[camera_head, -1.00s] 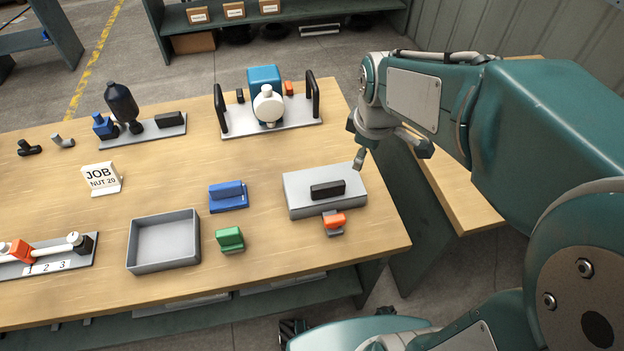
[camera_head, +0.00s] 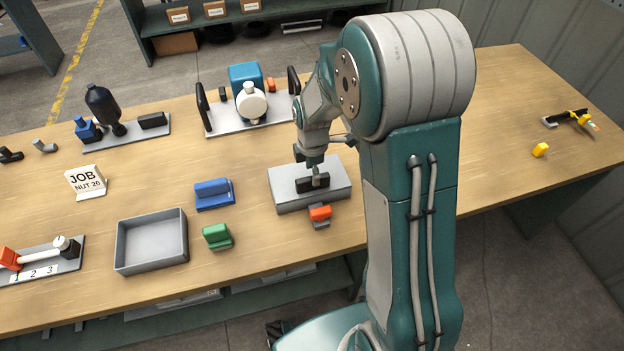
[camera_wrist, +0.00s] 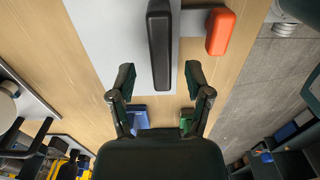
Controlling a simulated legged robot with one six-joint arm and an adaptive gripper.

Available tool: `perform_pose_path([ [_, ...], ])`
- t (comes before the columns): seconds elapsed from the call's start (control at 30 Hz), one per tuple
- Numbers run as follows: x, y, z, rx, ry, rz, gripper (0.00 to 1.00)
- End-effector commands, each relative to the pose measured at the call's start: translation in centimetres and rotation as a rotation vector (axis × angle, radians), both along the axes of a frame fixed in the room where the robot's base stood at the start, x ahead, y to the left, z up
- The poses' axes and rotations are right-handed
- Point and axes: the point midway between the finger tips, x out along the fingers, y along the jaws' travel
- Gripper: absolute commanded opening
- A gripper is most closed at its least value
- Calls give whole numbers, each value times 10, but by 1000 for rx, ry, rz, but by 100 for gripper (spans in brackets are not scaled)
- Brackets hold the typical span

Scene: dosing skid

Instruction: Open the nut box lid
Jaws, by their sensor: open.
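The nut box is most likely the low grey box (camera_head: 336,194) near the table's front edge, with a flat top and a black bar handle (camera_head: 322,181) on it. A part with an orange block (camera_head: 320,213) is at its front side; the orange block also shows in the wrist view (camera_wrist: 220,32). My gripper (camera_head: 315,172) is over the box, close to the black handle. In the wrist view my gripper (camera_wrist: 160,78) is open, and the black handle (camera_wrist: 159,45) lies ahead between the lines of its two fingers. I cannot tell whether a finger touches it. The lid looks shut.
An empty grey tray (camera_head: 150,243), a green block (camera_head: 217,236) and a blue block (camera_head: 213,193) are left of the box. A pump (camera_head: 250,100) on a plate with two black uprights stands behind it. The table to the right is mostly clear.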

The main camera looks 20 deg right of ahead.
Motion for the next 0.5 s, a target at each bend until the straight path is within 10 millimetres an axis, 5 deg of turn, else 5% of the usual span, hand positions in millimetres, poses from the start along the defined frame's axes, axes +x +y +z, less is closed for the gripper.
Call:
perform_pose_path([
  [0.2, -1, 0, -30, 0, 2, -1, 64],
  [0.5, 0, 0, -37, 0, -1, -1, 64],
])
